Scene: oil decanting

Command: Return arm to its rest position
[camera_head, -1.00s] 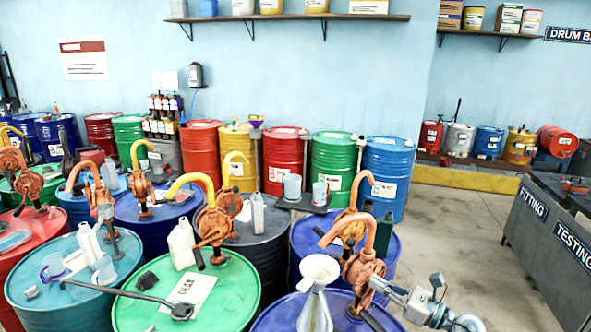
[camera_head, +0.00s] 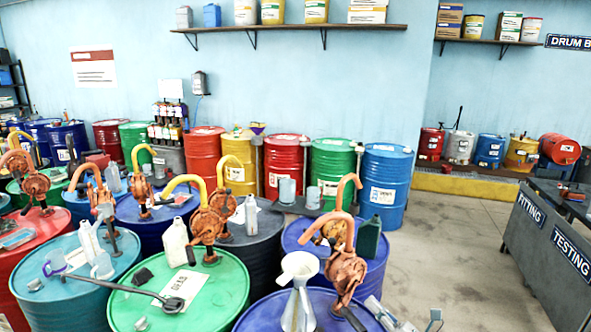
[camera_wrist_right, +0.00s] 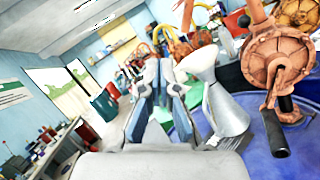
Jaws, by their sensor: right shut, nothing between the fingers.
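My right gripper (camera_head: 435,318) shows only in part at the bottom edge of the head view, right of the front blue drum (camera_head: 255,315). In the right wrist view the gripper (camera_wrist_right: 161,95) points forward with its fingers shut and nothing held. A white funnel (camera_wrist_right: 200,65) stands just right of the fingers, with no visible grip on it. The funnel (camera_head: 299,265) also shows on the front blue drum in the head view, beside an orange hand pump (camera_head: 346,272). My left gripper is not in view.
Several drums with hand pumps crowd the left and middle, including a green drum (camera_head: 230,282) with a white bottle (camera_head: 175,243). A dark grey bench (camera_head: 545,235) stands at the right. Open floor (camera_head: 450,240) lies between drums and bench.

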